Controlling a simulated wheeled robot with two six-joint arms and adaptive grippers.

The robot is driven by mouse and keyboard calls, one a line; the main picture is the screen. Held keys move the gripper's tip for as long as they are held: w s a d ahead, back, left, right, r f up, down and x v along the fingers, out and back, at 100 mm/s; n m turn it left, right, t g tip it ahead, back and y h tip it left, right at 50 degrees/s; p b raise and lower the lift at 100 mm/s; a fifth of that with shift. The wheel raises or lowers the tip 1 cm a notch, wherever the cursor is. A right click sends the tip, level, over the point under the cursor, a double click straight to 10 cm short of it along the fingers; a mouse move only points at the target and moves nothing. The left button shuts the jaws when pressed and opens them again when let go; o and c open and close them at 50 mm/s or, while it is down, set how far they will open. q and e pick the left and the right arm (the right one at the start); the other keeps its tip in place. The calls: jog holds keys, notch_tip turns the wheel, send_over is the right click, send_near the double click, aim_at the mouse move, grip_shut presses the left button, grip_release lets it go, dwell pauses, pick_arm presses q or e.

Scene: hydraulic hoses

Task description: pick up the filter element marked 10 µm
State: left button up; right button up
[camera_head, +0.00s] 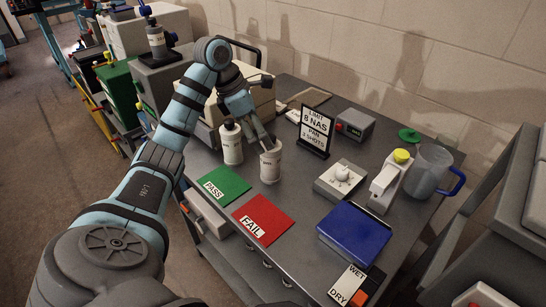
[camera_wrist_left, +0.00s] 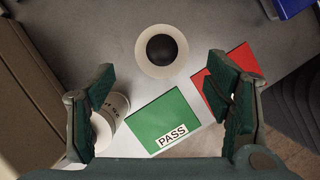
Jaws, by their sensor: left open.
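Two white cylindrical filter elements stand upright on the grey table in the head view, one at the left (camera_head: 232,146) and one at the right (camera_head: 270,164). Their small labels are not legible enough to tell which is marked 10 µm. My left gripper (camera_head: 250,132) is open above them, pointing down. In the left wrist view, the right element (camera_wrist_left: 161,50) shows its dark round top ahead of the gap between the fingers (camera_wrist_left: 160,85). The left element (camera_wrist_left: 112,112) is partly hidden behind the left finger. Nothing is held. My right gripper is not in view.
A green PASS card (camera_head: 221,186) and a red FAIL card (camera_head: 263,220) lie in front of the elements. An 8 NAS sign (camera_head: 316,131) stands behind, to the right. A blue box (camera_head: 354,233), a white device (camera_head: 340,179) and a clear jug (camera_head: 428,170) stand further right.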

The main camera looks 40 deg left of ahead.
aim_at(270, 136)
pick_arm(q)
jog(key=shift+s+x, duration=0.2)
jog(key=shift+x, duration=0.85)
jog(key=x, duration=0.5)
jog(key=shift+w+f, duration=0.2)
jog(key=shift+w+d+f, duration=0.1)
jog(key=shift+f, duration=0.3)
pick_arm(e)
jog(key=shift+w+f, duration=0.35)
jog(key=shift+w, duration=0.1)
pick_arm(q)
jog(key=c, duration=1.4)
jog(key=shift+o, duration=0.2)
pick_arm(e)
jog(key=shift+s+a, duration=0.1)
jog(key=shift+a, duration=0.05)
pick_arm(q)
jog(key=shift+r, duration=0.1)
notch_tip(270, 136, up, 5)
jog(key=shift+r+p, duration=0.1)
jog(key=shift+p, duration=0.5)
notch_tip(270, 136, up, 15)
jog(key=p, duration=1.4)
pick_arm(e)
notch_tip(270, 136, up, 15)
